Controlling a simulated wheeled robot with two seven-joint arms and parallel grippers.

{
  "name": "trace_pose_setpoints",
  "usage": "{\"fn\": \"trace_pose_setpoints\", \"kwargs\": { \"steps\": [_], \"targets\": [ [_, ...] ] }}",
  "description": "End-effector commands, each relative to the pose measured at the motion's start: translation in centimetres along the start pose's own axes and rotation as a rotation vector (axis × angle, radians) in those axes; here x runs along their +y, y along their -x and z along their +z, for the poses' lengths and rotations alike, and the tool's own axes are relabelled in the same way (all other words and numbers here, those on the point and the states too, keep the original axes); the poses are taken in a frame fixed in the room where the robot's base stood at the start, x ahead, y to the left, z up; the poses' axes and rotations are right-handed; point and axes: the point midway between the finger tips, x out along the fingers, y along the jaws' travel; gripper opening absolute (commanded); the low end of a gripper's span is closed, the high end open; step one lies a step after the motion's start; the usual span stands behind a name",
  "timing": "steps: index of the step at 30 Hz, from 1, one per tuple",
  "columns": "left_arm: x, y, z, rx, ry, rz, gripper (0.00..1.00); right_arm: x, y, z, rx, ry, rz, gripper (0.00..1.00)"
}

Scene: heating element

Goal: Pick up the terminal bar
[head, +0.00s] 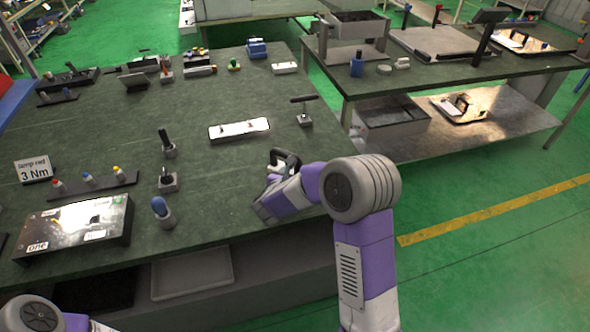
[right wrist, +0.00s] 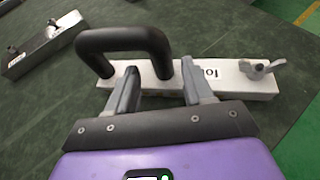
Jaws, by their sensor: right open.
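In the right wrist view a pale bar (right wrist: 238,84) with a black arched handle (right wrist: 125,38), a partly hidden label and a wing nut at its right end lies on the dark table. I take it for the terminal bar. My right gripper (right wrist: 160,70) is open, its two grey fingers low over the bar by the handle; whether they touch it I cannot tell. In the head view the right gripper (head: 273,182) is at the table's right edge and hides most of the bar, with the black handle (head: 287,158) showing. The left gripper is not in view.
A second, pale plate (head: 238,129) lies behind on the table, also at top left in the wrist view (right wrist: 45,42). Upright tools stand in holders, including a blue-handled one (head: 160,207). A panel (head: 75,222) lies at left front.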

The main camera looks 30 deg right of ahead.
Motion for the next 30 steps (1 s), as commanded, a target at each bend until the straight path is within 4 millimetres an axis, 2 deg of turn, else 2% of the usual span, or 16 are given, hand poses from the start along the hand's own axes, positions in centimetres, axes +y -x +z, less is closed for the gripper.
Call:
{"fn": "trace_pose_setpoints", "kwargs": {
  "steps": [12,20,23,30],
  "targets": [
    [-0.4,-1.0,-0.1,0.000,0.000,0.000,0.61,-0.2,-5.4,0.9,0.002,-0.001,-0.001,0.52],
    [-0.4,-1.0,-0.1,0.000,0.000,0.000,0.61,-0.1,-5.7,1.0,0.001,0.000,0.001,0.52],
    [-0.4,-1.0,-0.1,0.000,0.000,0.000,0.61,-0.1,-5.7,1.0,0.001,0.000,0.001,0.39],
    [-0.4,-1.0,-0.1,0.000,0.000,0.000,0.61,-0.1,-5.7,1.0,0.001,0.000,0.001,0.02]
  ]
}}
